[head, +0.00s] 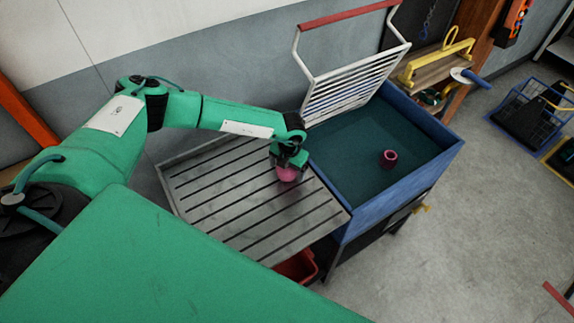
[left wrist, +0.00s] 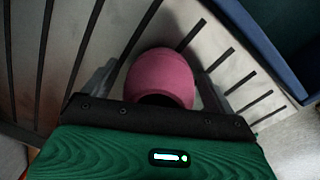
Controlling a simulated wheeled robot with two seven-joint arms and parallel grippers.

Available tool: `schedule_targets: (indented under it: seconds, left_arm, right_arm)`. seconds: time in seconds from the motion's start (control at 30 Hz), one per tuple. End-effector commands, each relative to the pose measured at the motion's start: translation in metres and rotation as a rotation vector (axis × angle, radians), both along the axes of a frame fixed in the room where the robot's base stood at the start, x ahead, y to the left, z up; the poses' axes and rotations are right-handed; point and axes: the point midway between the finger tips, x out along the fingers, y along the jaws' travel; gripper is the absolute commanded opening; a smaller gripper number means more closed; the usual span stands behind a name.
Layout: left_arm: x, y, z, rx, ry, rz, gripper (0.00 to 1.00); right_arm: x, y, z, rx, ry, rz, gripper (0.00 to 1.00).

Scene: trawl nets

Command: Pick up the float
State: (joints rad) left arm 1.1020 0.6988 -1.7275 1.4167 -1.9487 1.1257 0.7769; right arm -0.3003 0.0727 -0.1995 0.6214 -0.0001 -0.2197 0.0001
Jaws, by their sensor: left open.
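A pink, rounded float (head: 287,174) sits on the slatted metal table under my left gripper (head: 288,158). In the left wrist view the float (left wrist: 160,75) is between the two grey fingers of my left gripper (left wrist: 155,70), with a dark opening on its near side. The fingers are apart, one on each side of it, and gaps seem to show beside it. The gripper covers the float's upper part in the head view. A second pink piece (head: 388,158), ring-like with a dark hole, lies in the blue-walled bin. My right gripper is not in view.
The slatted metal table (head: 222,196) is otherwise bare. The blue bin (head: 400,207) adjoins it on the right, with a white rack (head: 350,92) raised at its back. A red container (head: 297,268) is below the table's front edge. Open floor lies to the right.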

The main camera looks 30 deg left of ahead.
Motion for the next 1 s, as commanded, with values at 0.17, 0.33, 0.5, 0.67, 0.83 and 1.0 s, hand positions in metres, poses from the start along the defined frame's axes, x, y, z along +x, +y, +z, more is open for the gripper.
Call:
schedule_targets:
  seconds: [0.17,0.33,0.5,0.67,0.83,1.0]
  left_arm:
    - [0.000,0.000,-0.002,0.000,0.000,0.000,0.90]
    - [0.000,0.000,-0.002,0.000,0.000,0.000,0.70]
    - [0.000,0.000,-0.002,0.000,0.000,0.000,0.41]
    - [0.000,0.000,-0.002,0.000,0.000,0.000,0.41]
    - [0.000,0.000,0.001,0.000,-0.001,0.000,0.41]
    - [0.001,0.000,0.014,-0.001,-0.001,0.000,0.41]
  right_arm:
    - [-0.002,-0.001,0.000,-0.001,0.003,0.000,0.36]
    - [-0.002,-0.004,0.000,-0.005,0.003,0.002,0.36]
    - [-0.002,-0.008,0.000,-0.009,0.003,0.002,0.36]
    - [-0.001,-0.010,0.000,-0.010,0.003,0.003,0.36]
    - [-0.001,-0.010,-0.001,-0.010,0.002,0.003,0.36]
    - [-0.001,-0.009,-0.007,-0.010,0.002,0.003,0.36]
